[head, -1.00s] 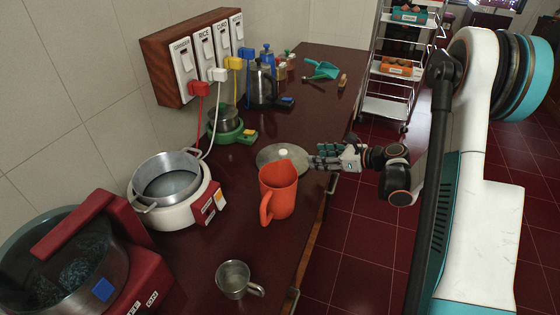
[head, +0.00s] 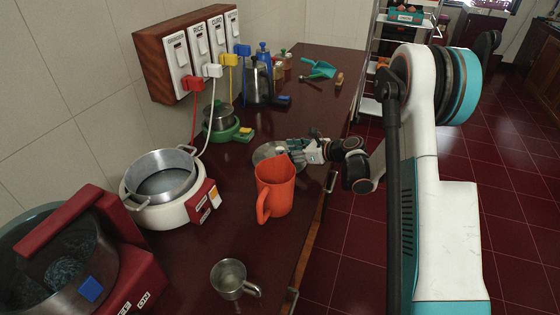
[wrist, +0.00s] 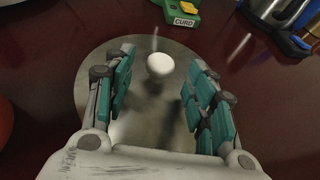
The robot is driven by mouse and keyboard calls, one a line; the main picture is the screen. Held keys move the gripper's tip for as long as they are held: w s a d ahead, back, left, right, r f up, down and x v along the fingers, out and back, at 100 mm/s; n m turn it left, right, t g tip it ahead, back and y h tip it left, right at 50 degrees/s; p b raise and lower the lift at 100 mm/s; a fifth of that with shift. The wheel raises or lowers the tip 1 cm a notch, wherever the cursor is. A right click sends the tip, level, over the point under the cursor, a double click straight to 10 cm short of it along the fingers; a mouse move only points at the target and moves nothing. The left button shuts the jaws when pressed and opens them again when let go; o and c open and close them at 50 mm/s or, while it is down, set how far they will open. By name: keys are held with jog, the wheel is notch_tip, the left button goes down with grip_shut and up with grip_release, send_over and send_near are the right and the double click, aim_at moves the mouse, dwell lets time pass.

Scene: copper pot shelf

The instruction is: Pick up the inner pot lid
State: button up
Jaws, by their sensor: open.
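The inner pot lid (wrist: 160,110) is a round metal disc with a white knob (wrist: 160,64), lying flat on the dark red counter. In the head view the lid (head: 265,152) shows behind the orange jug, partly hidden by my gripper (head: 303,151). In the wrist view my gripper (wrist: 152,88) is open over the lid, with its fingers to either side of the knob's line. The knob is a little beyond the midpoint between the fingers, and nothing is held. Whether the fingers touch the lid cannot be told.
An orange jug (head: 275,190) stands close in front of the lid. A white cooker (head: 170,212) with an open metal pot is at left, and a metal cup (head: 229,280) is in front. A green cooker (head: 222,133) and a kettle (head: 258,86) stand behind.

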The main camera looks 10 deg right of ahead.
jog(key=shift+w+a+f, duration=0.3)
jog(key=shift+w+a, duration=0.15)
jog(key=shift+a, duration=0.05)
grip_shut()
jog(key=shift+r, duration=0.15)
